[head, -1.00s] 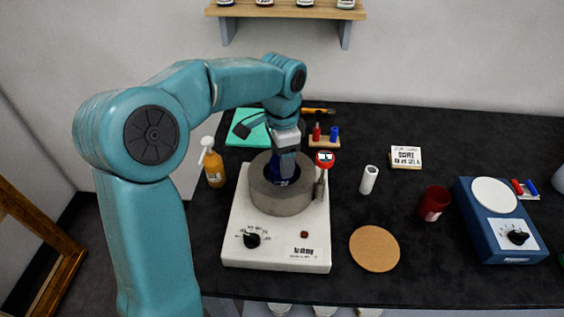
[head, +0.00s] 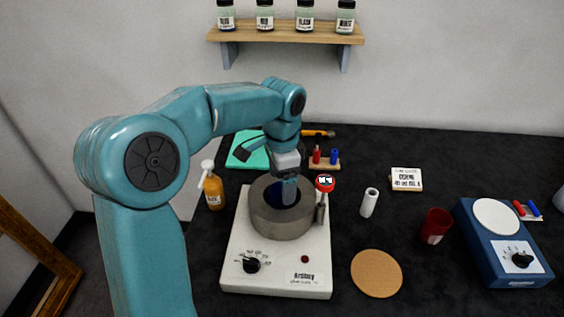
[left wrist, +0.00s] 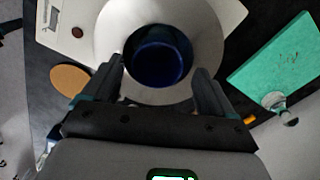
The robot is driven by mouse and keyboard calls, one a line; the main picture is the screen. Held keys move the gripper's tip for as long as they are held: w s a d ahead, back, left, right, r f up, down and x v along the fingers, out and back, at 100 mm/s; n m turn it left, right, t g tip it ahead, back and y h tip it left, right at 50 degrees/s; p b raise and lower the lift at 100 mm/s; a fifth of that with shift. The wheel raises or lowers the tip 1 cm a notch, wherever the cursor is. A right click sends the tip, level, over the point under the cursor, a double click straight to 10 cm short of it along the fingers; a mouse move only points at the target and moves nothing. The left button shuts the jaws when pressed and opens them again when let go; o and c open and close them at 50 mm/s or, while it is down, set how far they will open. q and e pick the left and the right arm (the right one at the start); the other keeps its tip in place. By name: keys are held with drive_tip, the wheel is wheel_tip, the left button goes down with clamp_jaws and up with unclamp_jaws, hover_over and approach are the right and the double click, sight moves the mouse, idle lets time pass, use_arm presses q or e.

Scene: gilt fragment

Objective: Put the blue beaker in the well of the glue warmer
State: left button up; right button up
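The glue warmer (head: 276,277) is a white box with a thick grey ring around its well. The blue beaker (left wrist: 158,57) sits inside the well; in the left wrist view its round dark blue mouth shows within the pale ring (left wrist: 108,30). In the head view only a dark blue part of the beaker shows inside the ring, partly behind my gripper. My left gripper (head: 289,196) is over the well, pointing down. In the left wrist view its fingers (left wrist: 158,85) are spread apart, with nothing gripped between them. My right gripper is not in view.
A red-topped gauge (head: 325,184) stands right beside the ring. A cork disc (head: 377,273), white cylinder (head: 369,202), red cup (head: 435,226) and blue hotplate device (head: 501,245) lie to the right. A green mat (head: 249,150) lies behind.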

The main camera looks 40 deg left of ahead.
use_arm(q)
wheel_tip(320, 180, up, 11)
drive_tip(key=p, duration=0.1)
drive_tip(key=shift+f, duration=0.2)
drive_tip(key=shift+s+d, duration=0.1)
drive_tip(key=shift+s, duration=0.05)
drive_tip(key=shift+f, duration=0.1)
